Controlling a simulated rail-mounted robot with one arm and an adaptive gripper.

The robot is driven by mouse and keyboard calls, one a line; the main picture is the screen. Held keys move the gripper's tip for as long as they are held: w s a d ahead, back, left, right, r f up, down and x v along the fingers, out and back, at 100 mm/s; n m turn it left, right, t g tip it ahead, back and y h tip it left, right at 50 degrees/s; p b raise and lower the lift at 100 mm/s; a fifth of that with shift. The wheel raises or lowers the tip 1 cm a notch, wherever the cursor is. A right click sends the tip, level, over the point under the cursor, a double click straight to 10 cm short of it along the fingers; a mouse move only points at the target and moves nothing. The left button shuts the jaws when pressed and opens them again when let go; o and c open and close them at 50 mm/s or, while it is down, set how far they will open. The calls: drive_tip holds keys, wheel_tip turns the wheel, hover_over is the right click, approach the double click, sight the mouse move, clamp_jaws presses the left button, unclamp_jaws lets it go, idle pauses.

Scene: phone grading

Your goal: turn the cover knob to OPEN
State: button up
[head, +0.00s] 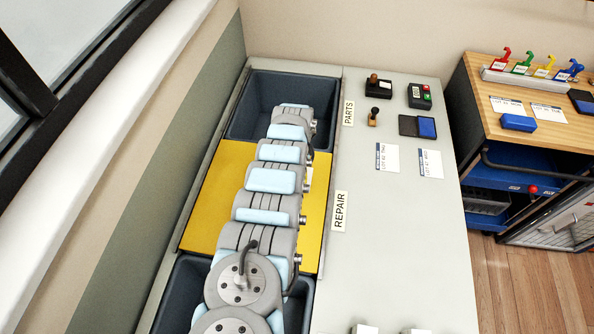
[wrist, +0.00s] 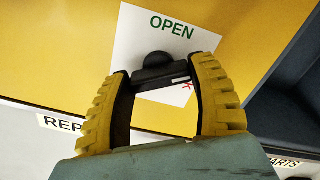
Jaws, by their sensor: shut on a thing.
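The yellow cover (head: 223,175) lies across the middle bay beside the REPAIR label in the head view. In the wrist view, a white plate (wrist: 135,50) on the yellow cover bears the green word OPEN at its upper edge. A black knob (wrist: 157,59) with a bar-shaped grip stands on the plate below that word. My gripper (wrist: 163,76) has its yellow, ribbed fingers on both ends of the bar and is shut on it. A small red mark shows by the right finger, mostly hidden. In the head view my arm hides the knob and the gripper.
Dark bins (head: 262,84) lie beyond and before the cover. The grey counter (head: 395,230) to the right holds paper cards (head: 388,158), stamps, a small device (head: 419,96) and a blue pad. A wooden-topped cart (head: 545,88) stands farther right.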

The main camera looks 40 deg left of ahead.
drive_tip(key=shift+n, duration=1.6)
idle(0.7)
drive_tip(key=shift+n, duration=0.7)
drive_tip(key=n+b, duration=0.1)
drive_tip(key=n, duration=0.5)
drive_tip(key=shift+n+b, duration=0.3)
drive_tip(key=shift+b, duration=0.05)
drive_tip(key=o, duration=1.2)
drive_tip(key=shift+s, duration=0.1)
drive_tip(key=shift+r, duration=0.1)
drive_tip(key=shift+r, duration=0.85)
wheel_tip(320, 180, up, 10)
drive_tip(key=shift+r, duration=0.1)
